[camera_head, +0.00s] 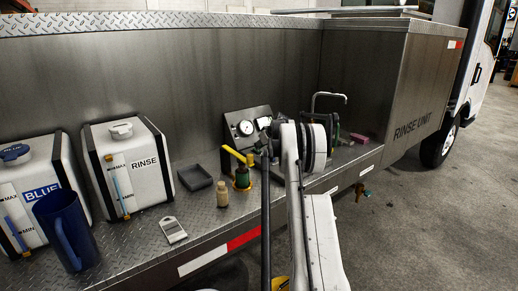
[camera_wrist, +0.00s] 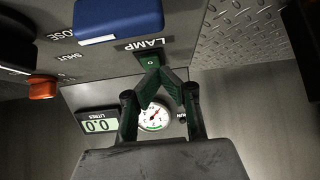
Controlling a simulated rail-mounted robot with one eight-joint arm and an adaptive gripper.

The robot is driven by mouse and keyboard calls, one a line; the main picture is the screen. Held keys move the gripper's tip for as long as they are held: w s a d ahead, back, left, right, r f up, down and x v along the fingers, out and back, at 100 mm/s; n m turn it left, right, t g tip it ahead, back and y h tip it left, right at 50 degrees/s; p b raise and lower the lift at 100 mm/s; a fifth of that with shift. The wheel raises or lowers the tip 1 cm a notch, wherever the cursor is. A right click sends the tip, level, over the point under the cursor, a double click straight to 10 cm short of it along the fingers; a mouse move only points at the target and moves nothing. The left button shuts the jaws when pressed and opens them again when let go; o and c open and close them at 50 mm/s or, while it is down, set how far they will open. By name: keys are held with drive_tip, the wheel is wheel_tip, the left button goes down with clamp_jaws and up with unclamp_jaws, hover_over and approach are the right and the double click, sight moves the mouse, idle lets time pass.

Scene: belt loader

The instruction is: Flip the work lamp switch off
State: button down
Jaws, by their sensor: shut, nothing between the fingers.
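The work lamp switch (camera_wrist: 151,61) is a small dark green rocker with a pale mark, next to the LAMP label (camera_wrist: 144,44) in the wrist view. My gripper (camera_wrist: 160,74) is shut and empty, with its fingertips just beside and below the switch in the picture. I cannot tell whether they touch it or which way the rocker is tilted. In the head view the panel with the round gauge (camera_head: 245,128) stands on the deck against the back wall. My white arm reaches up beside it, and the switch cannot be made out there.
In the wrist view a blue block-shaped part (camera_wrist: 118,18), an orange knob (camera_wrist: 42,87), a gauge (camera_wrist: 153,117) and a litres display (camera_wrist: 98,125) surround the fingers. In the head view a yellow-handled valve (camera_head: 241,178) and small bottle (camera_head: 222,194) stand left of my arm.

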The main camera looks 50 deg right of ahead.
drive_tip(key=shift+r, duration=0.4)
drive_tip(key=r, duration=0.2)
drive_tip(key=s+r+p, duration=0.1)
drive_tip(key=shift+a+r, duration=0.1)
drive_tip(key=shift+r, duration=0.3)
drive_tip(key=s+f+v, duration=0.1)
drive_tip(key=v, duration=0.8)
drive_tip(key=shift+s+a+b, duration=0.15)
drive_tip(key=shift+a+b, duration=0.05)
drive_tip(key=shift+b, duration=0.25)
drive_tip(key=shift+f, duration=0.1)
